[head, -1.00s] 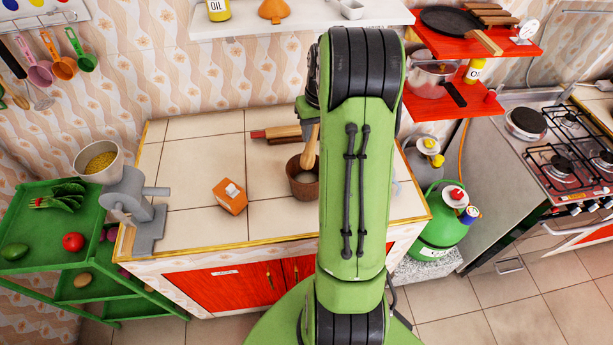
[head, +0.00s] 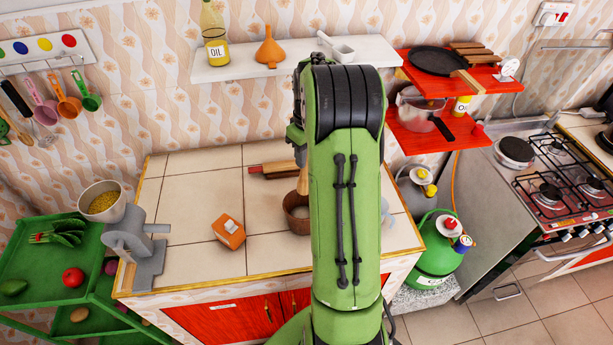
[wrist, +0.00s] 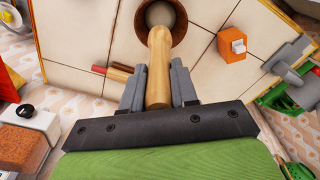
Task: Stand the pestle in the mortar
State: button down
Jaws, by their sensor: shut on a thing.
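The wooden pestle (wrist: 159,88) is between the fingers of my gripper (wrist: 159,66) in the wrist view, and the gripper is shut on it. Its far end overlaps the opening of the brown mortar (wrist: 181,30), where a pale round patch shows. In the head view the pestle (head: 303,181) is roughly upright, its lower end at the opening of the mortar (head: 296,222). I cannot tell whether that end is inside the mortar or just above it. The mortar stands on the tiled counter (head: 190,195).
An orange box (head: 229,234) stands left of the mortar, and a rolling pin (head: 270,170) lies behind it. A grey grinder (head: 135,245) is at the counter's left end. A white shelf (head: 240,72) and red shelves (head: 435,140) are on the wall. The counter's left middle is clear.

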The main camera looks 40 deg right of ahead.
jog(key=r+n, duration=0.1)
jog(key=w+r+n+p, duration=0.1)
jog(key=n, duration=0.1)
jog(key=shift+a+n+g, duration=0.2)
jog(key=shift+n+g, duration=0.1)
jog(key=shift+w+r+n, duration=0.1)
jog(key=shift+r+n, duration=0.05)
jog(key=shift+n, duration=0.25)
jog(key=b, duration=0.2)
send_over(302, 184)
jog(key=f, duration=0.5)
jog(key=shift+w+d+f, duration=0.1)
jog(key=shift+w+d, duration=0.25)
jog(key=shift+f+b, duration=3.4)
jog(key=shift+f, duration=1.15)
jog(key=c, duration=0.8)
grip_release()
